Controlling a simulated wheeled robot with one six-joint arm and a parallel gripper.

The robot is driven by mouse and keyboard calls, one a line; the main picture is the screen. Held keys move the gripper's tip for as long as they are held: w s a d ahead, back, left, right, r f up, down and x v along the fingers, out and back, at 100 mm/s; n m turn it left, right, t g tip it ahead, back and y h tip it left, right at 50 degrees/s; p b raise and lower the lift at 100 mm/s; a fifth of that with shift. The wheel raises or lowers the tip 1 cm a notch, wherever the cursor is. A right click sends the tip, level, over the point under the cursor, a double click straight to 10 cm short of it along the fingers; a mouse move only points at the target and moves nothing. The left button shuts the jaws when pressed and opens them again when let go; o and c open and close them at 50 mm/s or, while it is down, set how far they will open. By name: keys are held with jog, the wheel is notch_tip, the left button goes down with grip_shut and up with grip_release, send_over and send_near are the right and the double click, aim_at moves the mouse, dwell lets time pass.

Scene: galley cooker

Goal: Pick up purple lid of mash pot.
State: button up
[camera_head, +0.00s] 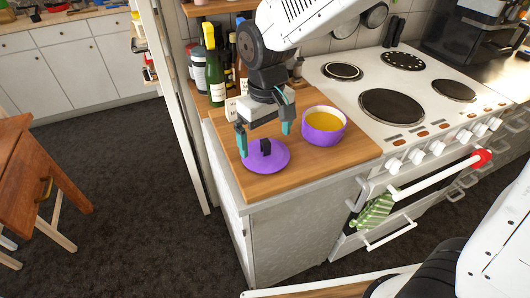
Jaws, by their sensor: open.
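The purple lid (267,162) lies flat on the wooden counter top, near its left front edge. It has a dark upright knob (265,147) in its middle. The purple pot (323,132) stands uncovered just right of the lid, with yellow contents inside. My gripper (265,142) is open, with its teal-tipped fingers pointing down over the lid. One finger shows left of the knob and the other right of it, near the pot. I cannot tell how far above the lid the fingertips are, and nothing is held.
Bottles (214,70) stand behind my gripper on the left. The white cooker (437,109) with dark hotplates is to the right, with a rail and a green towel (372,211) in front. Bare wood (348,160) lies in front of the pot. A wooden chair (38,180) is at far left.

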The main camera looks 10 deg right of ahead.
aim_at(266, 141)
jog(key=f, duration=0.3)
jog(key=shift+w+f, duration=0.2)
jog(key=shift+f, duration=0.15)
jog(key=c, duration=1)
jog(key=shift+s, duration=0.1)
jog(key=shift+c, duration=1.2)
